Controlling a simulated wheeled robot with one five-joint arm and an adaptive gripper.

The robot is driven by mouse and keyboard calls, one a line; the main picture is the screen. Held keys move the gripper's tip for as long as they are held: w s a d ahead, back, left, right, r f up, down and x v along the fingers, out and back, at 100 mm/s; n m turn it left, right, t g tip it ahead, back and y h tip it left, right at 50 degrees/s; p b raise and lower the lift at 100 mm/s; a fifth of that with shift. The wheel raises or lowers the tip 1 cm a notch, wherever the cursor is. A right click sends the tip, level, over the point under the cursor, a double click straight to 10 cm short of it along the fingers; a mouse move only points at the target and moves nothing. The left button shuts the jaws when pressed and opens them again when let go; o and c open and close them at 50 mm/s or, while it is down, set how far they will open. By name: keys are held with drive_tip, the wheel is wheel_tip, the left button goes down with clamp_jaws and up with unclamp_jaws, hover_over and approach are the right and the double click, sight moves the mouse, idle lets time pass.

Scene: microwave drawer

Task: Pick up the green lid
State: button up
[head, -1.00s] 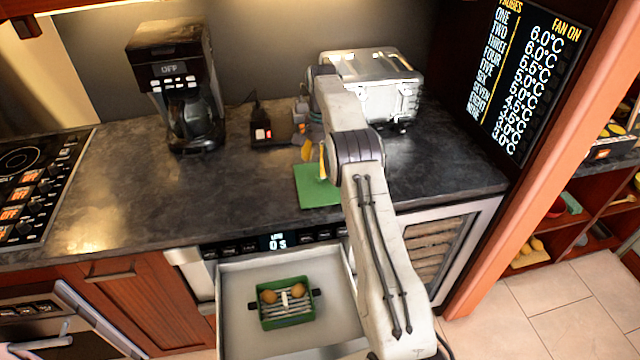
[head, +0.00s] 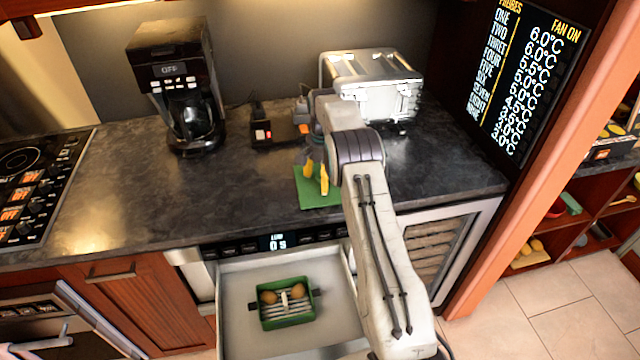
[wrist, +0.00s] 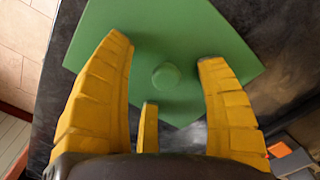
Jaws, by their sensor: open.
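The green lid (head: 316,197) lies flat on the dark countertop, close to its front edge, above the open drawer. In the wrist view the lid (wrist: 205,30) is a flat green plate with a round green knob (wrist: 166,76) near its middle. My gripper (head: 317,184) is over the lid with its yellow fingers pointing down. In the wrist view my gripper (wrist: 166,70) is open, with fingers on both sides of the knob and a third finger below it in the picture. The knob appears between the fingers, and I cannot tell whether any finger touches the lid.
Below, an open drawer (head: 235,330) holds a green container (head: 288,318) with brown round items. A coffee maker (head: 178,90) stands at the back left and a silver toaster (head: 372,85) at the back right, behind my arm. The counter (head: 130,200) left of the lid is clear.

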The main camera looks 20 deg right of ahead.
clamp_jaws()
idle(0.5)
